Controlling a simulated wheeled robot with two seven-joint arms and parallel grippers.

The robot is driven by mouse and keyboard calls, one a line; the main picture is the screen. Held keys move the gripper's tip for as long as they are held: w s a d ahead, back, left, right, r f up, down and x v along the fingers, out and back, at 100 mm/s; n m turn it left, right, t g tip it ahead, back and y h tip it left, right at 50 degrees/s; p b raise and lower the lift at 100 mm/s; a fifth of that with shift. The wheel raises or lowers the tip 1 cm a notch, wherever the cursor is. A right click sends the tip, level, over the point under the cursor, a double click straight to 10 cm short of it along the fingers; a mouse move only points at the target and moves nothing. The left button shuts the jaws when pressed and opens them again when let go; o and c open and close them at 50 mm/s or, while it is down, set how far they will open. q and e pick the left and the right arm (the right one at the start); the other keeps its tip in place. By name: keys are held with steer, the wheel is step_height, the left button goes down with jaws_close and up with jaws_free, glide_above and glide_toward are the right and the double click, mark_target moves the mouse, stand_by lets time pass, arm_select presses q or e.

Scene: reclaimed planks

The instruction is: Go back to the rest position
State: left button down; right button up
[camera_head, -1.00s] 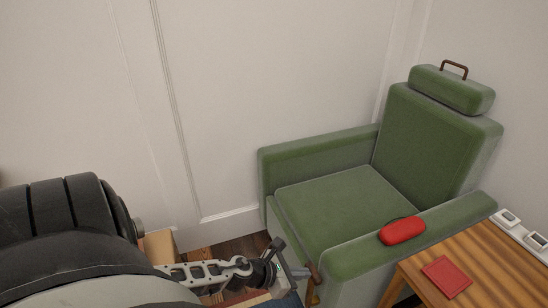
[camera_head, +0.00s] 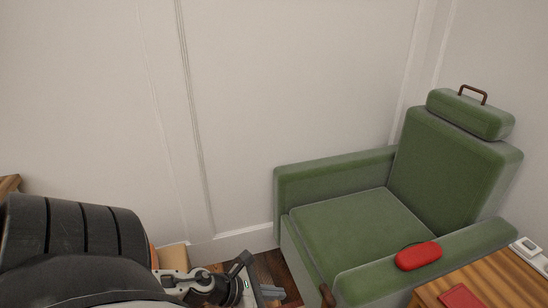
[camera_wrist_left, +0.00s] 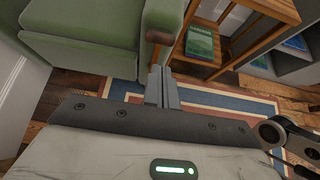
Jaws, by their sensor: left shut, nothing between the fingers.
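My left gripper (camera_head: 271,292) is low in the head view, in front of the green armchair (camera_head: 350,222). In the left wrist view its two fingers (camera_wrist_left: 162,88) lie together with nothing between them. The armchair's brown lever (camera_head: 328,295) sticks out at its near side, to the right of the gripper and apart from it. The lever also shows in the left wrist view (camera_wrist_left: 160,37), beyond the fingertips. My right gripper is in neither view.
A red case (camera_head: 418,256) lies on the armchair's near armrest. A wooden table (camera_head: 495,283) with a red square item (camera_head: 461,297) is at the lower right. A striped rug (camera_wrist_left: 225,101) and a wooden shelf unit (camera_wrist_left: 258,45) show in the wrist view. White panelled walls stand behind.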

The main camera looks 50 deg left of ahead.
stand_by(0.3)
arm_select(q)
step_height(320, 180, up, 6)
steer(key=w+d+n+y, duration=0.2)
steer(key=n+y, duration=0.6)
steer(key=n, duration=1.6)
steer(key=s+d+r+n+g+h, duration=0.2)
steer(key=s+d+n+g+h, duration=0.2)
steer(key=s+d+n+g, duration=0.55)
steer(key=w+d+f+n+t+h, duration=0.2)
steer(key=w+d+n+t+h, duration=0.1)
steer(key=w+d+t, duration=0.3)
steer(key=d+n+t, duration=0.1)
steer(key=d+t, duration=0.1)
steer(key=t, duration=0.1)
steer(key=shift+d+f+t+h, duration=0.3)
steer(key=shift+f+t, duration=0.05)
